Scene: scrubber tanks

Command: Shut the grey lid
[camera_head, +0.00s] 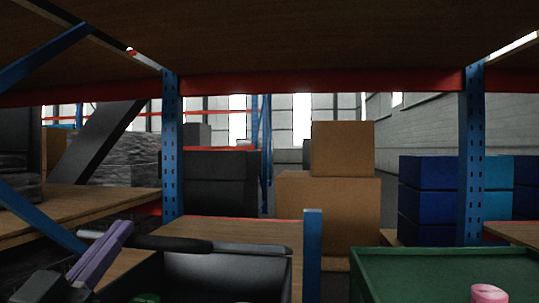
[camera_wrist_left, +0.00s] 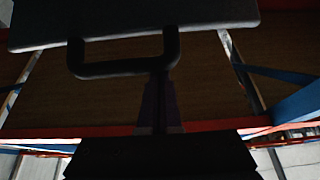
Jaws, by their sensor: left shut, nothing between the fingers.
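The grey lid (camera_wrist_left: 130,22) shows as a dark slab across the top of the left wrist view, with a black loop handle (camera_wrist_left: 120,68) below its edge. In the head view a dark strip, seemingly the lid's edge (camera_head: 250,248), lies along the back of a dark open tank (camera_head: 225,277), with the handle (camera_head: 165,242) to its left. The lid looks raised; its exact angle is unclear. My left gripper (camera_head: 121,229), with purple fingers, is shut and empty close to the handle; it also shows in the left wrist view (camera_wrist_left: 158,88). Contact is unclear. My right gripper is out of view.
A green tank (camera_head: 440,262) with a pink object (camera_head: 488,293) stands at the lower right. A blue post (camera_head: 312,255) stands between the tanks. A wooden shelf (camera_head: 250,40) hangs overhead. Cardboard boxes (camera_head: 330,200) and blue bins (camera_head: 427,195) stand behind.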

